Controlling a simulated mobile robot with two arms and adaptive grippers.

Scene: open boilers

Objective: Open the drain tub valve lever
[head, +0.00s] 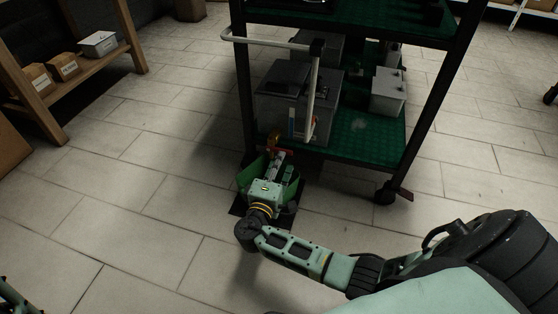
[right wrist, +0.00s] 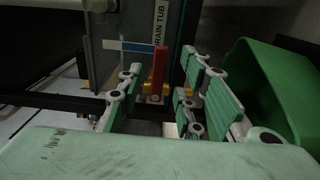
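The red valve lever (right wrist: 159,72) stands upright on a brass-coloured valve (right wrist: 149,88) in the right wrist view. Behind it is the grey drain tub with a label reading "RAIN TUB" (right wrist: 161,25). In the head view the tub (head: 275,108) sits on the cart's lower shelf, with the valve (head: 273,138) at its front. My right gripper (right wrist: 162,88) is open. Its fingers are on either side of the lever in the picture, with visible gaps; I cannot tell the depth. A small dark green part of my left arm shows at the head view's lower left corner; its finger state is unclear.
A green bucket (right wrist: 262,85) is right beside my right gripper; it also shows under the gripper in the head view (head: 249,177). The cart has dark posts and a green lower shelf (head: 365,135). Wooden shelving (head: 85,68) stands at left. The tiled floor at left is clear.

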